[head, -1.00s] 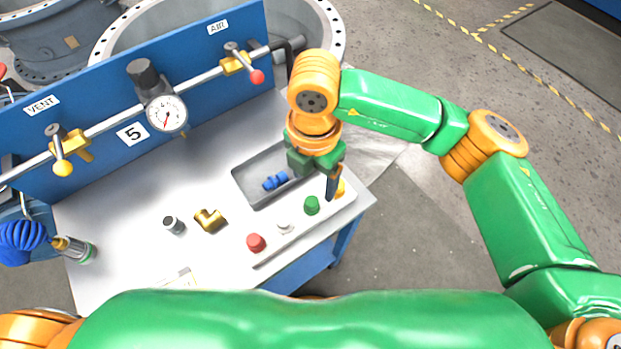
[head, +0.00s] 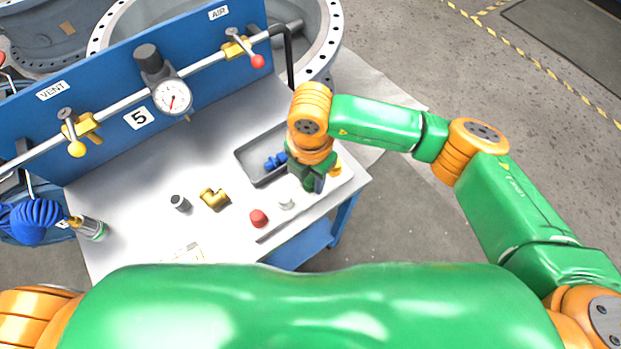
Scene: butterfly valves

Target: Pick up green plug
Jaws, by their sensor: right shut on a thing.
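A yellow plug (head: 338,169) shows just behind the gripper to the right. My left gripper is not in view.
A grey tray (head: 250,172) with blue fittings (head: 274,162) lies behind the gripper. A brass elbow (head: 214,198) and a grey cylinder (head: 180,203) lie to the left. A blue panel (head: 110,92) with gauge (head: 172,98) and valves stands at the back.

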